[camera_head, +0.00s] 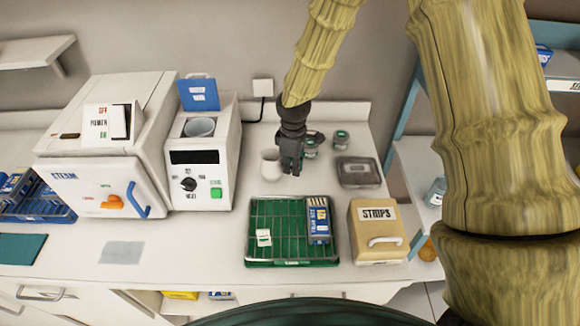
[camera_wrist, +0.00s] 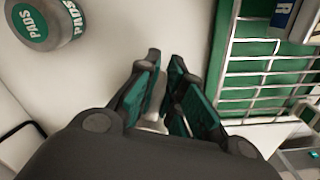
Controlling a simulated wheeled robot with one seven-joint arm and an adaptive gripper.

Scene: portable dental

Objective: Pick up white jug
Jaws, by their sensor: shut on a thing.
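The white jug (camera_head: 270,165) stands upright on the counter behind the green rack, as the head view shows it. My gripper (camera_head: 291,168) is at the jug's right side, pointing down, and overlaps its edge in this view. In the wrist view my gripper (camera_wrist: 168,88) has its green-padded fingers close together around a narrow pale piece (camera_wrist: 152,118), which looks like part of the jug. Most of the jug is hidden by the gripper there. I cannot tell whether the jug is clear of the counter.
A green wire rack (camera_head: 275,225) with a blue box stands in front. A STRIPS box (camera_head: 377,232) and a grey lidded container (camera_head: 358,172) are to the right. A white machine (camera_head: 205,160) stands to the left.

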